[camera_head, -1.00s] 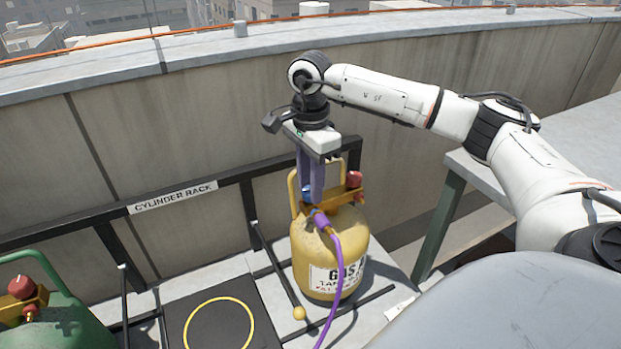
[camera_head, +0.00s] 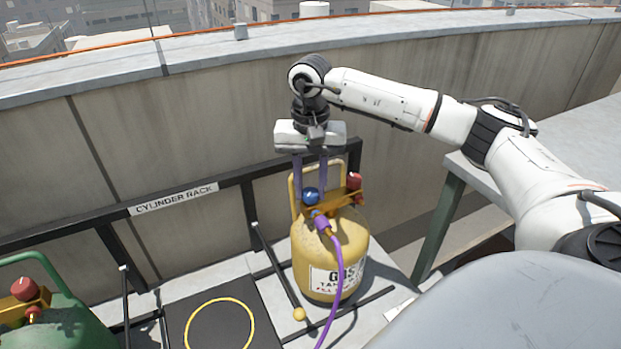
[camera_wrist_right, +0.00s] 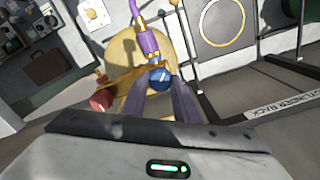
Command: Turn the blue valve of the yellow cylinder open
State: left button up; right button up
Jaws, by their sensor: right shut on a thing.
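The yellow cylinder (camera_head: 311,266) stands upright in the rack, labelled as gas. Its blue valve (camera_head: 310,196) sits on top, left of a red valve (camera_head: 355,182) on the same brass-coloured manifold. My right gripper (camera_head: 310,187) points straight down from above with its two purple fingers at the blue valve, shut on it. In the right wrist view the blue valve (camera_wrist_right: 159,78) shows between the fingertips. A purple hose (camera_head: 337,262) runs from the fitting below the valve down the cylinder's front. My left gripper does not show.
A green cylinder (camera_head: 50,318) with a red valve stands at the lower left. A black rack rail (camera_head: 238,180) runs behind the yellow cylinder. A black mat with a yellow ring (camera_head: 187,330) lies empty left of it. A grey bench (camera_head: 560,145) stands at the right.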

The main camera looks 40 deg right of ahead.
aim_at(310, 191)
jog(key=n, duration=0.4)
jog(key=shift+n, duration=2.3)
jog(key=o, duration=1.1)
jog(key=shift+c, duration=0.2)
notch_tip(310, 191, up, 10)
jog(key=shift+r, duration=0.2)
